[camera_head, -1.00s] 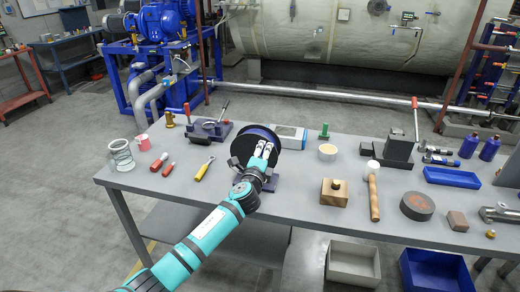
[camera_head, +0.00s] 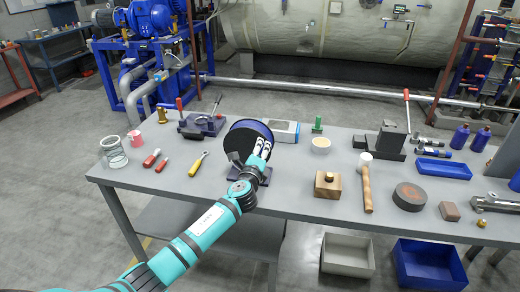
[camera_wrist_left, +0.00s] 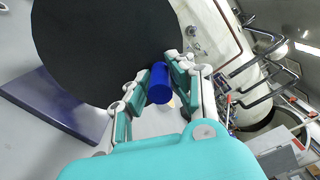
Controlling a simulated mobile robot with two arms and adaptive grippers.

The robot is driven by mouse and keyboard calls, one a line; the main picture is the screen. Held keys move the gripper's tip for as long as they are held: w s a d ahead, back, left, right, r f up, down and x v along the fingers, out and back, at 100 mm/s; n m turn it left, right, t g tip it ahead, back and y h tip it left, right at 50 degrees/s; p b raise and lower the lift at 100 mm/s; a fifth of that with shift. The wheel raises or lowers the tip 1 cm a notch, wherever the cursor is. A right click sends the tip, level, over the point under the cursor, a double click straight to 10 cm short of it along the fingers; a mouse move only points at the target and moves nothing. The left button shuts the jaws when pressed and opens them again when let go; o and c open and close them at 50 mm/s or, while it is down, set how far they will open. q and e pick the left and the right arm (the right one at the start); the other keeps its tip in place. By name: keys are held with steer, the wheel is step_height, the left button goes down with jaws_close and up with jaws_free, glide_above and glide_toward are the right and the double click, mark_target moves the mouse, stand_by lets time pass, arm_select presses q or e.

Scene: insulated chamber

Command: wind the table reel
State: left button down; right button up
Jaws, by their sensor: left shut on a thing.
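The table reel stands on the bench in the head view, a black disc (camera_head: 236,138) with a blue rim on a dark purple base. In the left wrist view its black face (camera_wrist_left: 95,45) fills the upper left, with the base (camera_wrist_left: 60,108) below it. My left gripper (camera_head: 262,147) is at the right side of the disc's face. In the wrist view its teal fingers (camera_wrist_left: 158,84) are shut on a blue cylindrical crank handle (camera_wrist_left: 160,90), which stands out in front of the disc. The handle is hidden by the fingers in the head view. My right gripper is not in view.
A wooden block (camera_head: 327,185), a mallet (camera_head: 366,188) and a dark round puck (camera_head: 410,196) lie to the right. A yellow-handled tool (camera_head: 196,167) and red-handled tools lie left. A purple vise (camera_head: 202,125) and a grey-blue box (camera_head: 284,131) stand behind.

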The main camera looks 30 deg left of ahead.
arm_select(q)
steer(key=c, duration=1.2)
jaws_free()
steer(key=shift+o, duration=0.2)
steer(key=shift+s+d, duration=0.1)
steer(key=shift+d, duration=0.05)
steer(key=v, duration=1.1)
steer(key=shift+s, duration=0.4)
steer(key=shift+f, duration=0.1)
